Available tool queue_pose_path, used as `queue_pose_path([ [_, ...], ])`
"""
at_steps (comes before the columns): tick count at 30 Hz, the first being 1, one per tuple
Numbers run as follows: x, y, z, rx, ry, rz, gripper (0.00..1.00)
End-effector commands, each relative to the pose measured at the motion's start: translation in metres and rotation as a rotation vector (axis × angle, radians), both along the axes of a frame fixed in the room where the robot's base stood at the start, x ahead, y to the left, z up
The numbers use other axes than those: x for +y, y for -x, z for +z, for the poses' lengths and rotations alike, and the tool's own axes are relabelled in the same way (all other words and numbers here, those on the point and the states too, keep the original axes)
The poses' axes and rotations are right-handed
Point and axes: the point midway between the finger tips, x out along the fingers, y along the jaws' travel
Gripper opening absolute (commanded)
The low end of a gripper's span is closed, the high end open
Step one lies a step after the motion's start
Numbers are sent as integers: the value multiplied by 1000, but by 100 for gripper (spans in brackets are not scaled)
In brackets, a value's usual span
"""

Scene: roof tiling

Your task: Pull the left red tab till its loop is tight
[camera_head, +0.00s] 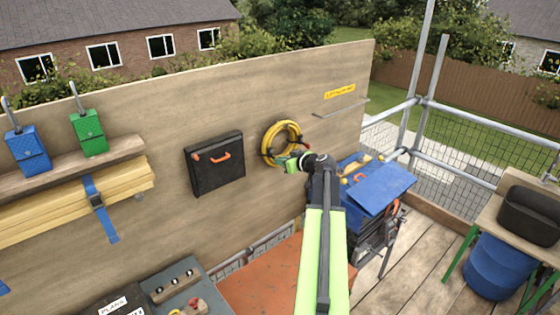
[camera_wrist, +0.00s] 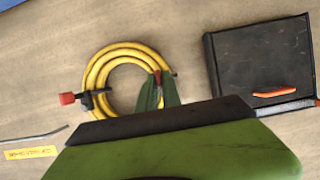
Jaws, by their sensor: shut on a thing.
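A coil of yellow hose (camera_head: 281,126) hangs on the plywood wall; the wrist view, turned about upside down, shows the coil too (camera_wrist: 97,70). My gripper (camera_head: 283,161) is at the coil's lower edge. In the wrist view my green fingers (camera_wrist: 158,88) are close together, shut on a small red piece (camera_wrist: 157,77) at the coil's side, which appears to be the left red tab. Most of that tab and its loop is hidden by the fingers. A second red tab (camera_wrist: 67,98) with a black strap (camera_wrist: 90,99) sits on the coil's opposite side, apart from my gripper.
A black case (camera_head: 215,166) with an orange handle hangs left of the coil. A yellow label (camera_head: 340,91) and a thin metal rod (camera_head: 342,108) are to the right. A blue toolbox (camera_head: 380,188) stands right of my arm. Bare wall surrounds the coil.

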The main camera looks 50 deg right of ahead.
Motion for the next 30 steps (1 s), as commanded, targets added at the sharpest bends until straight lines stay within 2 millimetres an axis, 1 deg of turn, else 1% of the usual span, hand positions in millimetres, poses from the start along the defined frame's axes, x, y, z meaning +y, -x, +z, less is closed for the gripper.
queue_pose_path([
  [16,3,26,0,0,0,0,0],
  [24,3,29,0,1,0,0,0],
  [25,3,29,0,1,0,0,10],
  [30,3,29,0,1,0,-1,32],
])
